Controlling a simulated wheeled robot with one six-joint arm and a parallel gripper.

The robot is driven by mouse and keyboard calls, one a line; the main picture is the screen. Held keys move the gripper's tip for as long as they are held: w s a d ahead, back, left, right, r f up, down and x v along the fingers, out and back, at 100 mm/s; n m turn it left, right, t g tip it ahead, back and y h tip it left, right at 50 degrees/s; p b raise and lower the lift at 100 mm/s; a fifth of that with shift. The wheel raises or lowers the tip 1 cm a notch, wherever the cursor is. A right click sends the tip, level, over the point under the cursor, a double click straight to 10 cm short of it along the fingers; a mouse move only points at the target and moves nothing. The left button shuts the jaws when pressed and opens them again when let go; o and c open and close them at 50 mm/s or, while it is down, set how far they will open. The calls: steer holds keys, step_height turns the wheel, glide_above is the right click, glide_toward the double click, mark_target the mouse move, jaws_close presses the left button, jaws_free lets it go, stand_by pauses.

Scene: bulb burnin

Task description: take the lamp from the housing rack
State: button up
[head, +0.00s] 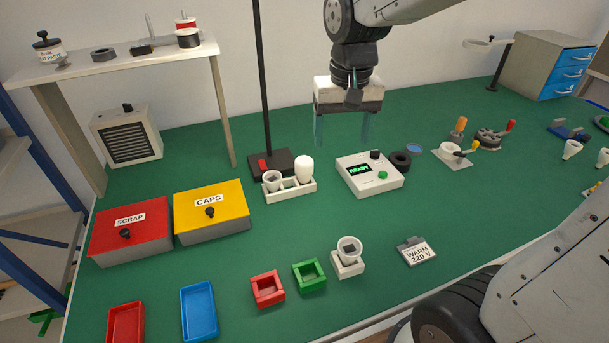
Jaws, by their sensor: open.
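The white housing rack (291,195) stands on the green table near the middle. An open, grey-lined white housing (272,182) sits in its left end. A white lamp with a rounded top (304,168) stands upright toward its right end. My gripper (342,138) is open and empty, pointing down, with its two thin fingers apart. In the picture it hangs above and to the right of the lamp, over the area behind the tester box, and touches nothing. Its exact height and depth are hard to tell.
A black stand post (265,85) rises from a dark base just behind the rack. The tester box reading READY (370,178) stands to the right. The CAPS box (209,212) and SCRAP box (128,234) are left. A white holder with a cup (348,262) is in front. Green table between is clear.

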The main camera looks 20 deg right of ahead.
steer(key=w+a+f+m, duration=0.1)
steer(key=w+f, duration=0.6)
steer(key=w, duration=0.3)
steer(key=m, duration=0.1)
glide_above(304, 170)
steer(key=w, duration=0.2)
steer(key=shift+g, duration=0.3)
steer(key=f, duration=0.4)
steer(key=d+f, duration=0.1)
steer(key=f, duration=0.1)
steer(key=shift+w, duration=0.2)
steer(key=shift+w+a+f, duration=0.1)
steer(key=shift+w+f, duration=0.05)
steer(key=shift+f, duration=0.25)
steer(key=f, duration=0.7)
steer(key=shift+s+f, duration=0.2)
steer(key=shift+f, duration=0.1)
steer(key=c, duration=1)
